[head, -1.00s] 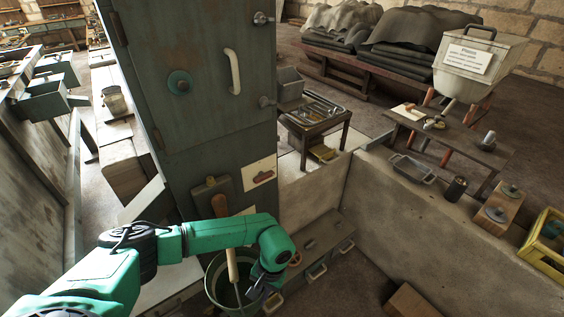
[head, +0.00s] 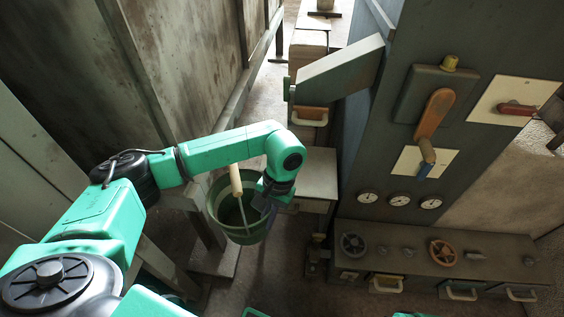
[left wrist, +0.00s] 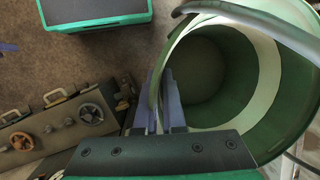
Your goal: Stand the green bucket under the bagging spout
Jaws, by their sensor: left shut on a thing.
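The green bucket (head: 222,212) hangs upright at the left gripper, left of the control cabinet in the head view. Its wire handle with a wooden grip (head: 236,180) stands up over its mouth. My left gripper (head: 268,207) is shut on the right side of its rim. In the left wrist view the fingers (left wrist: 160,108) straddle the wall of the bucket (left wrist: 235,105), which looks empty inside. A grey slanted chute (head: 338,78), which may be the bagging spout, juts left from the cabinet, beyond the bucket. My right gripper is not in view.
The control cabinet (head: 385,165) carries a large lever (head: 434,115) and gauges. A low bench (head: 490,265) with handwheels stands at its foot. A pale box (head: 318,172) stands right of the bucket. A wooden wall (head: 190,60) rises at the left. Bare floor lies below the bucket.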

